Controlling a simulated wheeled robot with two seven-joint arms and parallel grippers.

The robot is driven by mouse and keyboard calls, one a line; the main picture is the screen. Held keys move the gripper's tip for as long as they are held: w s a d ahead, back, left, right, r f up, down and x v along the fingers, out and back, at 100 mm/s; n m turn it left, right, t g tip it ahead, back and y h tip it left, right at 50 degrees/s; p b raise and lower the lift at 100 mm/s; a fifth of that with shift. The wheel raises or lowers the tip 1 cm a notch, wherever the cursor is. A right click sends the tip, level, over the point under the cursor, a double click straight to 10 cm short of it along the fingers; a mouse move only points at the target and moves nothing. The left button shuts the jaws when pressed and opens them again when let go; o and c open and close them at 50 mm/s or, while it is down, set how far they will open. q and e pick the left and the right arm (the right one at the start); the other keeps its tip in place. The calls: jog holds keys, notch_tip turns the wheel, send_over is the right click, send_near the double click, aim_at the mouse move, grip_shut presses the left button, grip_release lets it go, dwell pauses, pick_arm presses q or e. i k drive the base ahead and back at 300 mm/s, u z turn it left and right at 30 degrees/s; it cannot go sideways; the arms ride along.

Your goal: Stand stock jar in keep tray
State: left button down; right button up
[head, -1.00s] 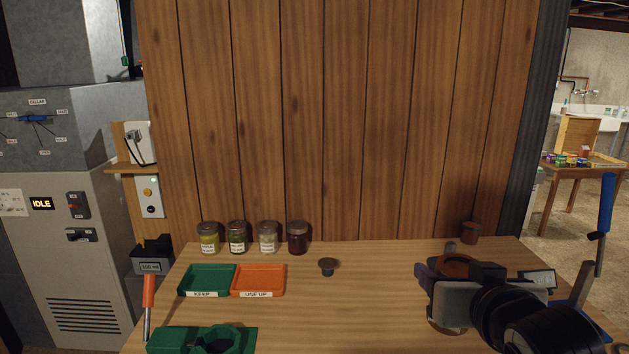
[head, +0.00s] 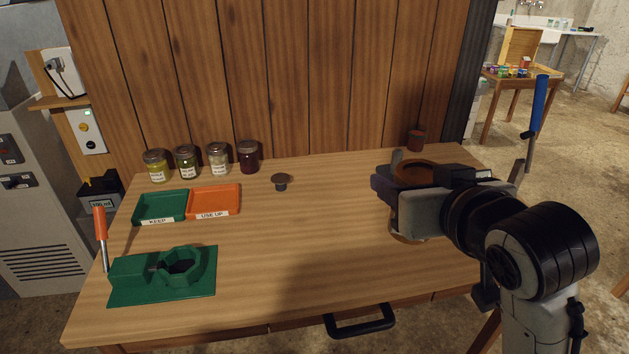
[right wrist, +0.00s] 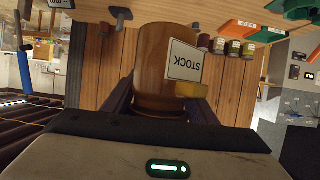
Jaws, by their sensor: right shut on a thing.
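The stock jar (head: 414,173) is amber-brown, and my right gripper (head: 412,182) is shut around it at the right side of the bench. In the right wrist view the jar (right wrist: 152,75) stands between the fingers, its white STOCK label upside down in that picture. My gripper hides most of the jar in the head view, and I cannot tell whether its base touches the bench. The keep tray (head: 162,206) is a shallow green tray at the left, labelled KEEP and empty. My left gripper is not in view.
An orange USE UP tray (head: 214,199) adjoins the keep tray on its right. Several lidded jars (head: 187,162) stand behind the trays. A green fixture (head: 180,270) sits front left, near an orange-handled lever (head: 100,225). The middle bench is clear.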

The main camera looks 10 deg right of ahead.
aim_at(164, 207)
jog(key=k, duration=1.1)
jog(key=u, duration=0.9)
jog(key=i, duration=1.15)
jog(key=z, duration=0.5)
jog(key=i, duration=0.65)
jog(key=z, duration=0.5)
